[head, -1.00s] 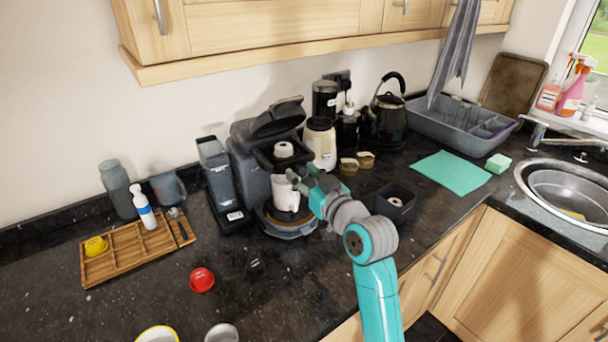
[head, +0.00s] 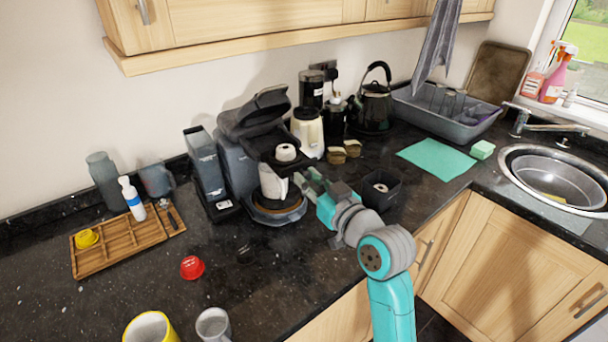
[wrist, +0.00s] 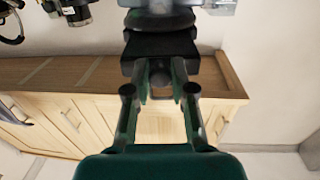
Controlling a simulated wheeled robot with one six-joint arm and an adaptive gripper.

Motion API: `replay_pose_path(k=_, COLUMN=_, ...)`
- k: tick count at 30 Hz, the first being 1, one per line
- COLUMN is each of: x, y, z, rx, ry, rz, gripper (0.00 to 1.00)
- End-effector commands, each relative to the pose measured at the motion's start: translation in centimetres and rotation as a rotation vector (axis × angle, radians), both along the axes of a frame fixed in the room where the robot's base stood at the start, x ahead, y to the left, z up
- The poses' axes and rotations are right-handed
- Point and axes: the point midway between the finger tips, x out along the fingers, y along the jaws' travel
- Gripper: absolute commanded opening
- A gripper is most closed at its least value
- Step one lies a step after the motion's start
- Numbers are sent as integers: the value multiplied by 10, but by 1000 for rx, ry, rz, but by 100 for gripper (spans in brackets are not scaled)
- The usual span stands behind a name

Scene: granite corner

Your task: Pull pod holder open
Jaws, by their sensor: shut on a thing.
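The coffee machine (head: 237,170) stands on the dark counter with its lid (head: 257,110) raised. The black pod holder (head: 292,163) juts out from its front below the lid, with a white round piece (head: 286,152) on top. A white cup (head: 272,185) is underneath, on the drip base. My gripper (head: 303,180) is at the front right of the pod holder. In the wrist view my gripper (wrist: 160,75) is shut on a small dark part, apparently the holder's handle, which the fingers largely hide.
A dark open box (head: 380,190) stands close to the right of my gripper. Two small brown pods (head: 345,150) and a cream grinder (head: 307,132) are behind it. A red pod (head: 192,267) and two mugs (head: 150,327) are at the front left; the counter between is mostly clear.

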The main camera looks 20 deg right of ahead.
Motion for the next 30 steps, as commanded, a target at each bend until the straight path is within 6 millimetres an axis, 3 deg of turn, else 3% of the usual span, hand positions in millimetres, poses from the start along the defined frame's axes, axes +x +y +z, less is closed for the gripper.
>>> replay_pose_path(k=5, x=1, y=0, z=0, rx=0, ry=1, rz=0, gripper=0)
replay_pose_path(k=6, x=1, y=0, z=0, rx=0, ry=1, rz=0, gripper=34)
replay_pose_path(k=8, x=1, y=0, z=0, rx=0, ry=1, rz=0, gripper=49)
replay_pose_path(k=20, x=-4, y=-1, z=0, rx=0, ry=0, rz=0, gripper=50)
replay_pose_path(k=23, x=-15, y=-4, z=-1, rx=0, ry=1, rz=-1, gripper=50)
replay_pose_path(k=30, x=-60, y=-15, z=-1, rx=1, ry=2, rz=-3, gripper=50)
